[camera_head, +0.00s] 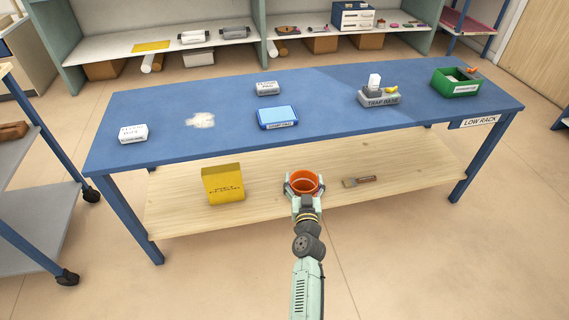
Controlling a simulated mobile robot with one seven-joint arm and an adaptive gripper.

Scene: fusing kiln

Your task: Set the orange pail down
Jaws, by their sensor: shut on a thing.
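The orange pail (306,180) is round and open at the top, and it looks upright. My gripper (302,188) is shut on it, with a finger on either side. The pail shows in front of the wooden lower shelf (270,210) of the blue table, between a yellow box and a brush. I cannot tell whether its base touches the shelf, as my gripper and wrist hide its lower part.
On the lower shelf, the yellow box (223,184) stands left and the brush (360,181) lies right. The blue tabletop (320,105) overhangs behind, holding a blue-lidded box (277,117), a grey trap base (380,98) and a green bin (455,83). Bare shelf shows beyond the brush.

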